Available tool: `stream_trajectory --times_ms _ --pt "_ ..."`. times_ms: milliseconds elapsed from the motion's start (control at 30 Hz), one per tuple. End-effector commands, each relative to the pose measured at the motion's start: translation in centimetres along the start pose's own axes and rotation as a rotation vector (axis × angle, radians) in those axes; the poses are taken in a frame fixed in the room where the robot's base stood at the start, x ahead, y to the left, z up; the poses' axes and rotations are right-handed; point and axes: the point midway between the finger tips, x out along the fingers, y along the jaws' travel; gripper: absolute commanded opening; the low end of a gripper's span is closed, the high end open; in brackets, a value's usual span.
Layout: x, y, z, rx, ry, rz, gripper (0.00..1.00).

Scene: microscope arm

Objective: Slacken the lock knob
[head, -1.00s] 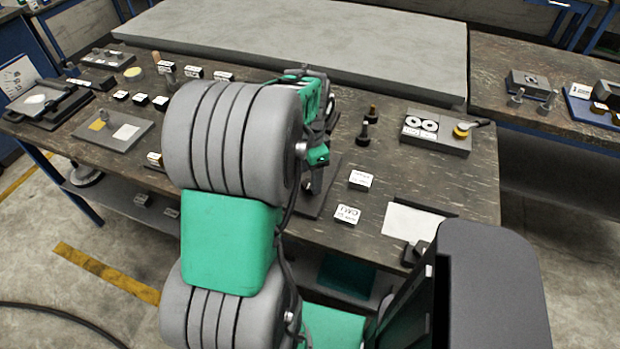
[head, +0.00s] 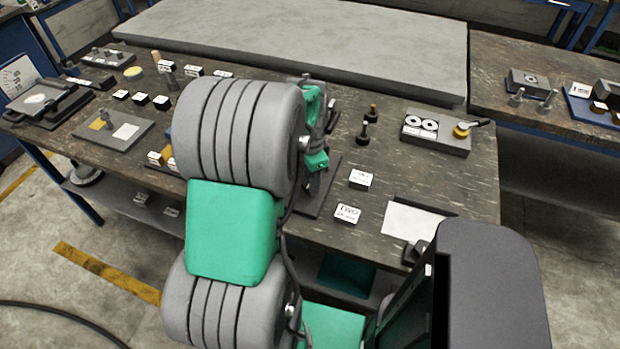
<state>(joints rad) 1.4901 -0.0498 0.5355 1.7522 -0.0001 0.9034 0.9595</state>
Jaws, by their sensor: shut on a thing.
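My gripper (head: 312,186) is only partly in view, at the end of my arm past the green wrist piece. It is low over a dark flat plate (head: 322,203) on the bench and shut. The lock knob at its fingers is hidden; my large grey and green arm links cover most of the area to the left. I cannot make out how far the knob is turned.
Two white-topped label blocks (head: 361,179) (head: 347,214) lie right of the plate. Dark upright pegs (head: 364,132) stand behind them. A grey block with two white rings (head: 420,125) is at the bench's right. A white sheet (head: 412,222) lies near the front edge.

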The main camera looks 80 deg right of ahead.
Motion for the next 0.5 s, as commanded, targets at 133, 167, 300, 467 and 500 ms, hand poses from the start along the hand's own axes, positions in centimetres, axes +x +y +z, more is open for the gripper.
stream_trajectory --times_ms 133,167,300,467,500 --pt "-0.02 0.01 0.0 0.0 0.0 0.0 0.05" --pt "-0.02 0.01 0.0 0.0 0.0 0.0 0.02" --pt "-0.02 0.01 0.0 -0.001 0.0 0.0 0.0" --pt "-0.03 0.01 0.0 -0.022 0.0 0.001 0.0" --pt "-0.03 0.01 0.0 -0.033 0.0 0.001 0.0"
